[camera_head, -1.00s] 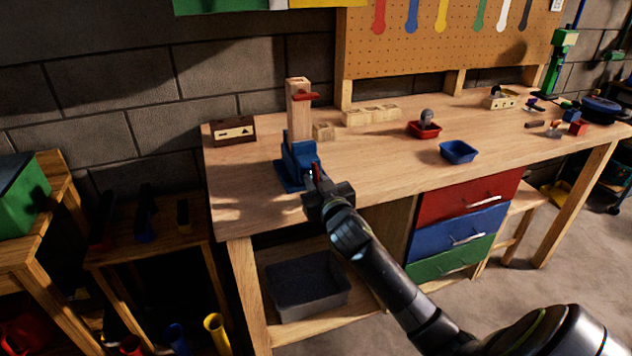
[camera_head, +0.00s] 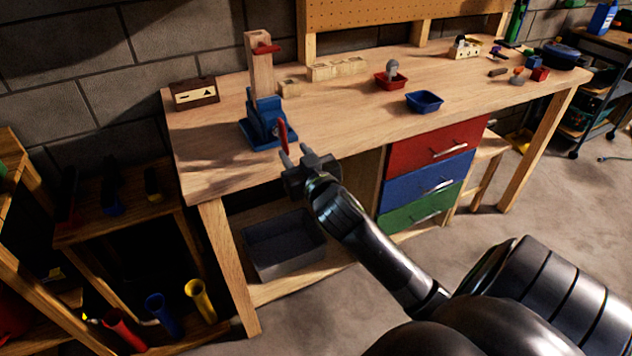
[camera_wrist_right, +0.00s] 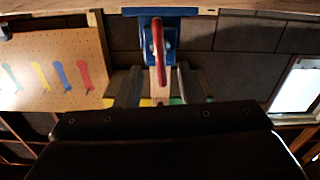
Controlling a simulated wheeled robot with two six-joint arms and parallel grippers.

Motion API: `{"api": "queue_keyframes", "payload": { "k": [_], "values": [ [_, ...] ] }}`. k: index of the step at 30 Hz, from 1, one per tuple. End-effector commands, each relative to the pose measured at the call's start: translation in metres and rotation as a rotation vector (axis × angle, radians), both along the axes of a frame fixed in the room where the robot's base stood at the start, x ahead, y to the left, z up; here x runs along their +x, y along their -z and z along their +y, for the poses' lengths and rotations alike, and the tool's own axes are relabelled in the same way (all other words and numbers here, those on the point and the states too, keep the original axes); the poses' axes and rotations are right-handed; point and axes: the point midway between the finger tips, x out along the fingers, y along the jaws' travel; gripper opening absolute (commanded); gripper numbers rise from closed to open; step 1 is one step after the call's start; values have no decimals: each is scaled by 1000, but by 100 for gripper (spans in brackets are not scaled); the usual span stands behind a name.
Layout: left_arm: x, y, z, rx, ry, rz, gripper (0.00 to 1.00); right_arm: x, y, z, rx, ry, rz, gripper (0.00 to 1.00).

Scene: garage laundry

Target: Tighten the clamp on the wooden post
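The wooden post (camera_head: 260,72) stands upright at the left part of the workbench, with a small red bar (camera_head: 265,48) near its top. A blue clamp (camera_head: 264,118) sits around or against its base; I cannot tell which. The clamp's red handle (camera_head: 283,136) points toward the bench front. My right gripper (camera_head: 293,154) is just in front of the handle, open and empty. My left gripper is out of view.
On the workbench (camera_head: 340,120) are a dark wooden box (camera_head: 194,92), light wooden blocks (camera_head: 338,68), a red tray (camera_head: 388,82) and a blue tray (camera_head: 425,102). A grey bin (camera_head: 285,245) is on the lower shelf. The bench front is clear right of the clamp.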

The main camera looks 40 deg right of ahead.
Motion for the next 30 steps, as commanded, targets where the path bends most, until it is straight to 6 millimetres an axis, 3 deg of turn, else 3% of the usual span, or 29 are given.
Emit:
{"api": "queue_keyframes", "payload": {
  "k": [6, 13, 18, 30],
  "values": [
    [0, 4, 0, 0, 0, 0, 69, -48, 1, 11, 3, 0, 1, 35],
    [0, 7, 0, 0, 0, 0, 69, -86, 2, 20, 3, 1, 3, 35],
    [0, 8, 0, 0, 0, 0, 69, -97, 1, 23, 3, 1, 2, 35],
    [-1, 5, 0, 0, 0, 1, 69, -99, -1, 24, -1, -5, 5, 35]
  ]
}}
